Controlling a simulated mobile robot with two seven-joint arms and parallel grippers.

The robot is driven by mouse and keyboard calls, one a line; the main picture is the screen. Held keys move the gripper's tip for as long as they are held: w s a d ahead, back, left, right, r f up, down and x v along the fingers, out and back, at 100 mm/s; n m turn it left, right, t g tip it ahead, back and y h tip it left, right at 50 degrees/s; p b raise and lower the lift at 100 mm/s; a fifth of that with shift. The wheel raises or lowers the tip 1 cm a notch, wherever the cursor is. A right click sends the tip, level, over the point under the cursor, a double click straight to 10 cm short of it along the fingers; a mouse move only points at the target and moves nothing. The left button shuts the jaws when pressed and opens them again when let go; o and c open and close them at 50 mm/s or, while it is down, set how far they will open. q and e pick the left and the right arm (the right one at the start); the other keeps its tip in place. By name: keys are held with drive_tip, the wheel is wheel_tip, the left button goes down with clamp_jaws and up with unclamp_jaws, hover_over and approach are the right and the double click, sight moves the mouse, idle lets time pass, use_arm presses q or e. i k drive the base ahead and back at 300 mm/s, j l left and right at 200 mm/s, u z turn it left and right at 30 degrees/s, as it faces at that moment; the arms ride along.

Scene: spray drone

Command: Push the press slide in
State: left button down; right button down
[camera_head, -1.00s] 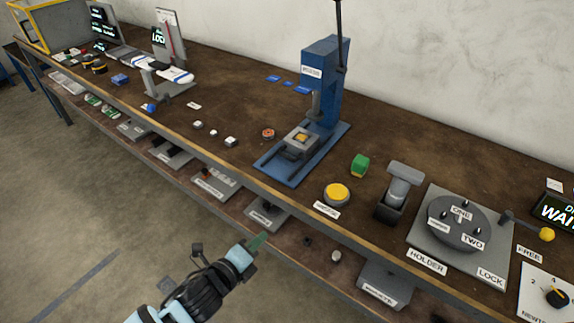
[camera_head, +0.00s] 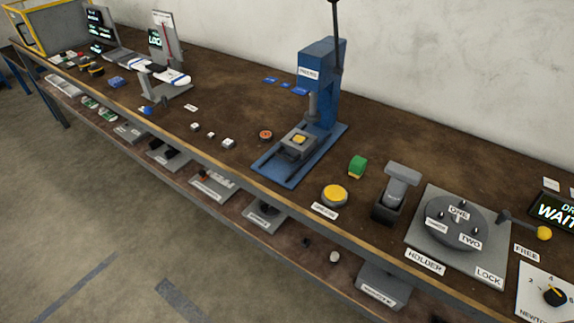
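The blue press (camera_head: 320,90) stands on the workbench (camera_head: 230,160), a little right of the middle of the view. Its ram hangs above a grey slide (camera_head: 296,145) that sits on the blue base plate (camera_head: 283,172). A small yellow-orange piece (camera_head: 299,139) lies in the slide. The slide sits forward of the press column, towards the bench's front edge. The press lever rises out of the top of the view. Neither of my grippers shows in this view.
Right of the press are a yellow button (camera_head: 334,195), a green block (camera_head: 357,166), a grey holder (camera_head: 390,200) and a round turntable fixture (camera_head: 458,228). Small white blocks (camera_head: 228,143) and an orange-red disc (camera_head: 265,134) lie left. A lower shelf with trays runs below. Bare floor lies in front.

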sight(300, 152)
drive_tip(key=i+j, duration=0.15)
drive_tip(key=j, duration=0.2)
drive_tip(key=i+j+z, duration=0.1)
drive_tip(key=j, duration=0.25)
drive_tip(key=i+j, duration=0.2)
drive_tip(key=j, duration=0.15)
drive_tip(key=i+j+z, duration=0.1)
drive_tip(key=j, duration=0.25)
drive_tip(key=i+j, duration=0.15)
drive_tip(key=j, duration=0.2)
